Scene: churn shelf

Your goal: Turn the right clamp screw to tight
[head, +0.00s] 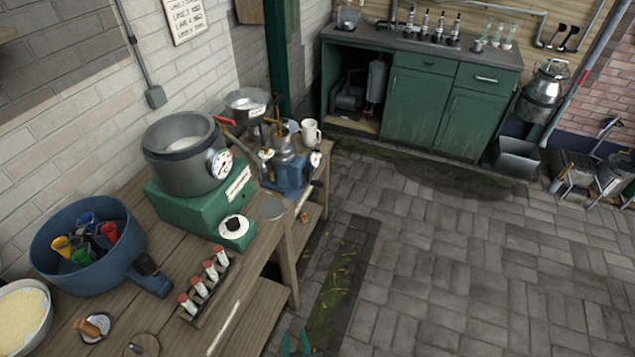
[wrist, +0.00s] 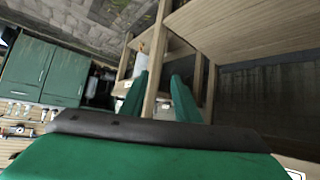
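A blue hand-cranked machine (head: 290,178) with a metal bowl on top stands at the far end of the wooden bench (head: 165,262). A small orange-brown knob (head: 304,216) shows at the bench's edge just below it; I cannot tell whether it is a clamp screw, and no screw's setting can be read. My gripper (head: 296,338) is low at the bottom of the head view, beside the bench and well apart from the machine. In the wrist view its two green fingers (wrist: 159,80) are spread with nothing between them, facing wooden bench legs.
On the bench are a green centrifuge (head: 185,210), a blue tub with coloured cups (head: 85,270), a rack of red-capped vials (head: 205,285) and a white mug (head: 310,132). Green cabinets (head: 430,105) stand at the back. The paved floor (head: 450,270) to the right is clear.

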